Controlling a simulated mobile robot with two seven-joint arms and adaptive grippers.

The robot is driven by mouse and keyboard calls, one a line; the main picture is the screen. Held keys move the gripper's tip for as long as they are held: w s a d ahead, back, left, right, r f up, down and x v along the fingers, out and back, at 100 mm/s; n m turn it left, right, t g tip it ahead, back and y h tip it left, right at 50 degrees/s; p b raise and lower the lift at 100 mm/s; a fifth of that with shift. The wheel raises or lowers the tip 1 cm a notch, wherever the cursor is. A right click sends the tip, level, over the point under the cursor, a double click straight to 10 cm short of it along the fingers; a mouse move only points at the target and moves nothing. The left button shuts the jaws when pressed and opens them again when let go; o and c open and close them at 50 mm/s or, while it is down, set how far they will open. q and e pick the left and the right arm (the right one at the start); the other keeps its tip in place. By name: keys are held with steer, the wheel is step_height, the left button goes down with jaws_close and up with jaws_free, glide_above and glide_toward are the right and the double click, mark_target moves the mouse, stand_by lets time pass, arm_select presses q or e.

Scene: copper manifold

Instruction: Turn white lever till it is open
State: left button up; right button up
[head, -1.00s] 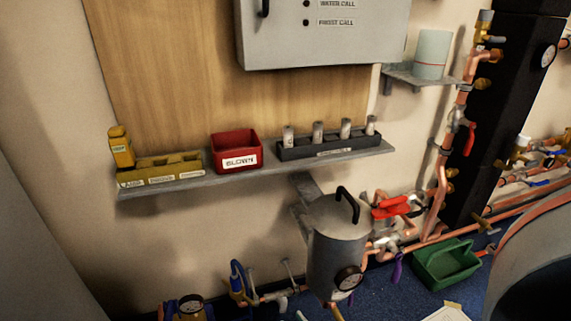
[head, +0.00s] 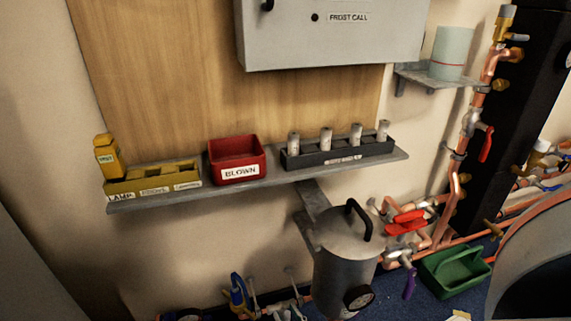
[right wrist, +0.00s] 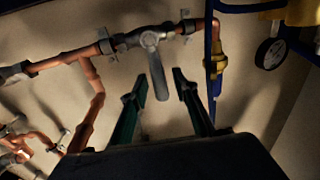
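A pale grey-white lever (right wrist: 157,75) hangs down from a valve on a copper pipe (right wrist: 90,50) in the right wrist view. It points nearly straight down, across the line of the pipe. My right gripper (right wrist: 159,75) is open, with one dark green finger on each side of the lever. I see no finger touching it, and I cannot tell how deep the lever sits between them. In the head view I cannot make out either gripper, and the low pipework there is cut off by the bottom edge.
A grey tank (head: 346,262) stands below the wall shelf (head: 270,181), near red-handled valves (head: 406,222). A green tray (head: 455,272) is on the blue floor. In the right wrist view a blue pipe (right wrist: 210,60) and yellow fitting (right wrist: 218,75) are right of the gripper.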

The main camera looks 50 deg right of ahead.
steer(key=shift+w, duration=0.15)
jaws_close()
arm_select(q)
steer(key=shift+w+r, duration=0.1)
arm_select(e)
steer(key=shift+r, duration=0.1)
